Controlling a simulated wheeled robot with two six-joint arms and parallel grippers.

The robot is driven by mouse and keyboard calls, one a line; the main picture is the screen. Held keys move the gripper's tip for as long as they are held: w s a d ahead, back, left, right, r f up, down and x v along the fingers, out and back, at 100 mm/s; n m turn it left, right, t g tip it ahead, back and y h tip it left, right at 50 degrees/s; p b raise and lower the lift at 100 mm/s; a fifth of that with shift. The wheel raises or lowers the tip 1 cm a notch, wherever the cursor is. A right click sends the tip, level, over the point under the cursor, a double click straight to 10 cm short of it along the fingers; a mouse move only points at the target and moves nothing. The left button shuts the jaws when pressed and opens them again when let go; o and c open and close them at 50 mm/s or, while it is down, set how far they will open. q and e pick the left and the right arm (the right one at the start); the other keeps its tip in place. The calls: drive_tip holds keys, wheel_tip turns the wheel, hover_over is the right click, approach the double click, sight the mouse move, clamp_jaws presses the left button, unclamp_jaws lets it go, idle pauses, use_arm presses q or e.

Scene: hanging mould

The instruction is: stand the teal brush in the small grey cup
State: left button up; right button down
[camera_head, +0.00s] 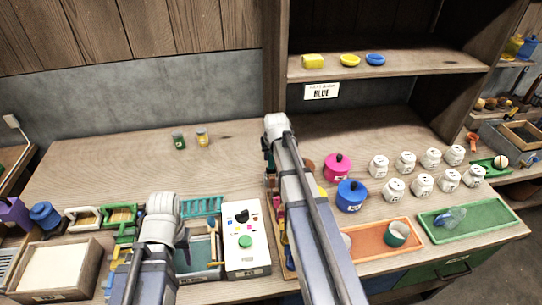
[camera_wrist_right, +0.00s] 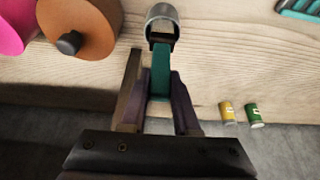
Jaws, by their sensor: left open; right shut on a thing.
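In the right wrist view, the teal brush (camera_wrist_right: 160,78) is clamped between the fingers of my right gripper (camera_wrist_right: 156,92). Its dark end points to the top of the picture. The small grey cup (camera_wrist_right: 162,14) is just beyond that end, with its round rim showing. The brush's end overlaps the cup's near side in the picture; I cannot tell whether it is inside or in front. In the head view my right arm hides the cup and brush. My left gripper (camera_head: 184,241) is open above the trays at the front left, partly hidden by its own arm.
A green jar (camera_head: 179,141) and a yellow jar (camera_head: 202,138) stand at the back. A pink pot (camera_head: 337,167) and a blue pot (camera_head: 351,195) stand right of my right arm. Several white jars (camera_head: 405,162) are farther right. The back left tabletop is clear.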

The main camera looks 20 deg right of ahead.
drive_tip(key=c, duration=0.6)
unclamp_jaws()
drive_tip(key=p+v, duration=0.7)
drive_tip(key=shift+s+r, duration=0.15)
drive_tip(key=shift+r, duration=0.2)
drive_tip(key=shift+f, duration=0.1)
idle(0.6)
